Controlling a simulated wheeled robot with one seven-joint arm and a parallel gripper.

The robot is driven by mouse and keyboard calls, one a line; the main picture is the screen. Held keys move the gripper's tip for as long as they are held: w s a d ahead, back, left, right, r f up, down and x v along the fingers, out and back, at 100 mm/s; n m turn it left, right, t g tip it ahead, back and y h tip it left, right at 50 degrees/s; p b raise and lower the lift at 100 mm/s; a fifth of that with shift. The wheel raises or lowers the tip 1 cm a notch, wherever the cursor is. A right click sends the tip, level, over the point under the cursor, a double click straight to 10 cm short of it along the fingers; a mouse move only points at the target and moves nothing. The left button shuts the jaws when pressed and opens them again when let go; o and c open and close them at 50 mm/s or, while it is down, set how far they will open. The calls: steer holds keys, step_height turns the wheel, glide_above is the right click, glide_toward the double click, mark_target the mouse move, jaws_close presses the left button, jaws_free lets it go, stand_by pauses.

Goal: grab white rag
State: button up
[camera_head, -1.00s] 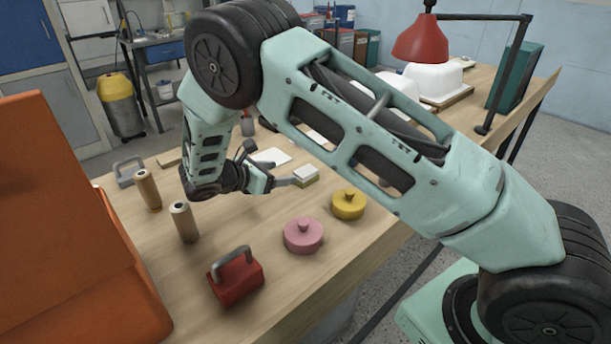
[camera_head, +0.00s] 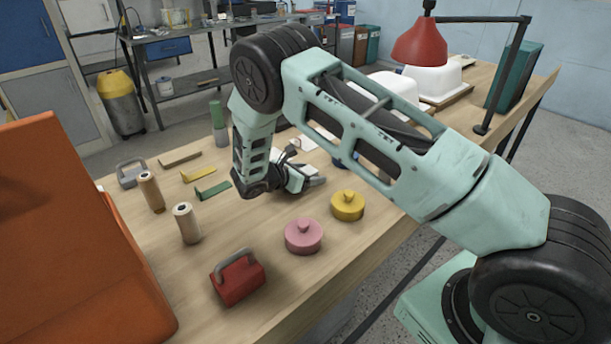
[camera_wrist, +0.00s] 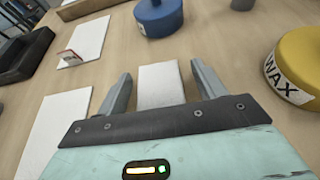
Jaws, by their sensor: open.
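My gripper (camera_wrist: 160,88) is open, its two fingers pointing down over the wooden table. In the wrist view a small white rectangular piece (camera_wrist: 160,86) lies between the fingers, with a gap on each side. It may be the white rag, but I cannot tell cloth from block. Flat white sheets (camera_wrist: 84,42) and (camera_wrist: 55,130) lie to its left. In the head view my gripper (camera_head: 312,183) is low over the table behind the pink pot, and my arm hides most of the white pieces.
A yellow tin marked WAX (camera_wrist: 295,68) stands right of my gripper, a blue round tin (camera_wrist: 158,16) beyond it. A pink pot (camera_head: 304,236), a red handled block (camera_head: 238,280) and wooden cylinders (camera_head: 187,223) stand nearer. An orange panel (camera_head: 75,230) rises at left.

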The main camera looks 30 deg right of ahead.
steer(key=c, duration=1.1)
steer(key=shift+o, duration=0.2)
